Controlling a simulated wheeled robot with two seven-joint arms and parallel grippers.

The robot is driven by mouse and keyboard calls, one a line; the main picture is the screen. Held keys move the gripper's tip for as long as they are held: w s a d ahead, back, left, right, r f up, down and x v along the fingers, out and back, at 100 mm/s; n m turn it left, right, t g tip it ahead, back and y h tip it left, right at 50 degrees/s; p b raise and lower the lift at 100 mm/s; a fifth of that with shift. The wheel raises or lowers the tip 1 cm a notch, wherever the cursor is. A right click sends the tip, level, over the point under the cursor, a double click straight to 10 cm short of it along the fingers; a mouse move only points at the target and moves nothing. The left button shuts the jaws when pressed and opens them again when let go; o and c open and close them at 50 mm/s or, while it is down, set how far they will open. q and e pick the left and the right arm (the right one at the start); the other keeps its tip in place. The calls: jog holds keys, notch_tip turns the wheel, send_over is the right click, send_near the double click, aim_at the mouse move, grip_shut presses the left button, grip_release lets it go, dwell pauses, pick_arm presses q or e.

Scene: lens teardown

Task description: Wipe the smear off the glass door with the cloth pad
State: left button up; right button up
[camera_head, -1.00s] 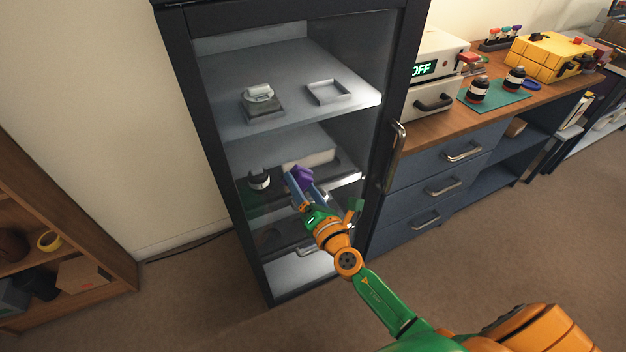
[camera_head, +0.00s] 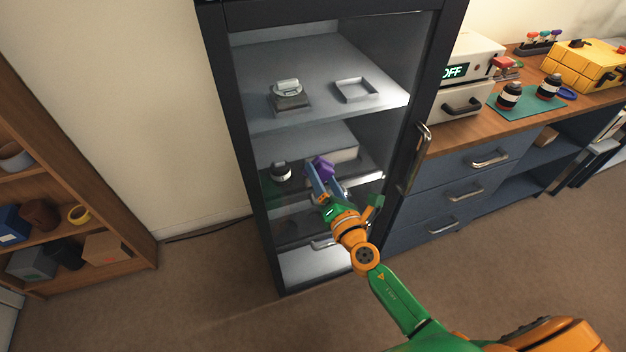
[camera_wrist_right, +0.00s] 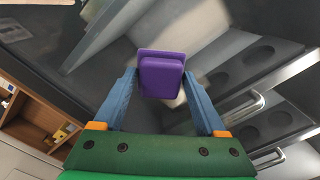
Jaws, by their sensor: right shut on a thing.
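The purple cloth pad (camera_head: 321,167) is held between the blue fingers of my right gripper (camera_head: 324,183), in front of the glass door (camera_head: 345,219) of a dark cabinet. The pad also shows in the right wrist view (camera_wrist_right: 162,75), between the two fingertips of the right gripper (camera_wrist_right: 161,88). The pad is at or very near the glass; I cannot tell whether it touches. I cannot make out the smear clearly among the reflections. The door appears closed, with a long metal handle (camera_head: 414,160) on its right side. My left gripper is not in view.
Shelves behind the glass hold a small tray (camera_head: 356,90), a grey device (camera_head: 288,96) and a dark jar (camera_head: 281,172). A blue drawer unit (camera_head: 468,180) stands right of the cabinet, and a wooden shelf (camera_head: 125,240) on the left. The floor before the cabinet is open.

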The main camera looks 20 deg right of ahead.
jog(key=shift+w+d+b, duration=0.15)
jog(key=shift+d+b, duration=0.8)
jog(key=shift+d, duration=2.85)
jog(key=d+b, duration=0.1)
jog(key=d, duration=0.1)
jog(key=shift+d+f, duration=0.1)
jog(key=shift+d, duration=0.45)
send_near(358, 156)
jog(key=shift+w+b, duration=0.25)
jog(key=shift+b, duration=0.1)
jog(key=shift+f, duration=0.1)
